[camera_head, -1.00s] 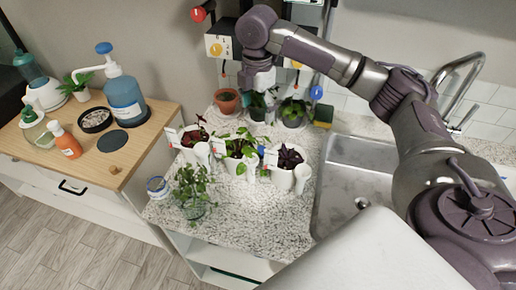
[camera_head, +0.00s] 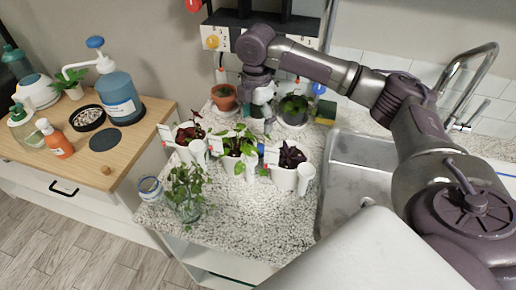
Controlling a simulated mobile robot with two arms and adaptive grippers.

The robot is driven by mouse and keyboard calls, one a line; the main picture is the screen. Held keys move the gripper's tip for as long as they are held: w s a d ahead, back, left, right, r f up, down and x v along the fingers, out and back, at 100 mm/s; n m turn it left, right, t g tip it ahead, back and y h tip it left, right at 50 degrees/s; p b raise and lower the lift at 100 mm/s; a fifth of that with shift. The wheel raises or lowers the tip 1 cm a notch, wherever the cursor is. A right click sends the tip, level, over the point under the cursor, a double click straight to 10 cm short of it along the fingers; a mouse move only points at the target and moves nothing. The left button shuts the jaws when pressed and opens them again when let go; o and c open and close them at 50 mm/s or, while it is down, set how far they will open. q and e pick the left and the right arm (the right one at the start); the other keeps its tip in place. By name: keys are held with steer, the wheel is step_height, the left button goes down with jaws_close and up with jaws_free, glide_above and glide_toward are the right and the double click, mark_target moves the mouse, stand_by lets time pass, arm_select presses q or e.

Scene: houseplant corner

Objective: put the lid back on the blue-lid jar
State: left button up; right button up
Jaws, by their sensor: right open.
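A small jar (camera_head: 148,189) with a blue rim stands at the left front corner of the speckled counter, beside a leafy cutting in a glass (camera_head: 188,196). It is too small to tell whether a lid lies on it, and I make out no separate blue lid. My right gripper (camera_head: 263,112) points down over the back of the counter, between a terracotta pot and a dark pot. It is open, its fingertips are small and partly unclear, and I see nothing held in it. It is well to the right of and behind the jar. My left gripper is not in view.
White pots (camera_head: 284,177) with plants stand mid-counter. A sink (camera_head: 352,170) lies right. A wooden cabinet (camera_head: 92,165) at left holds bottles and a pump jug (camera_head: 118,98). The counter's front is clear.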

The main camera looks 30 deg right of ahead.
glide_above(259, 148)
steer(key=f, duration=0.5)
steer(key=shift+w+a, duration=0.2)
steer(key=shift+w, duration=0.05)
steer(key=shift+s+f+p, duration=0.1)
steer(key=shift+f+p, duration=0.15)
steer(key=shift+p, duration=0.05)
steer(key=f, duration=0.2)
steer(key=f+p, duration=0.1)
steer(key=shift+s+d+f, duration=0.15)
steer(key=shift+d+f, duration=0.15)
steer(key=shift+f, duration=0.5)
steer(key=c, duration=0.8)
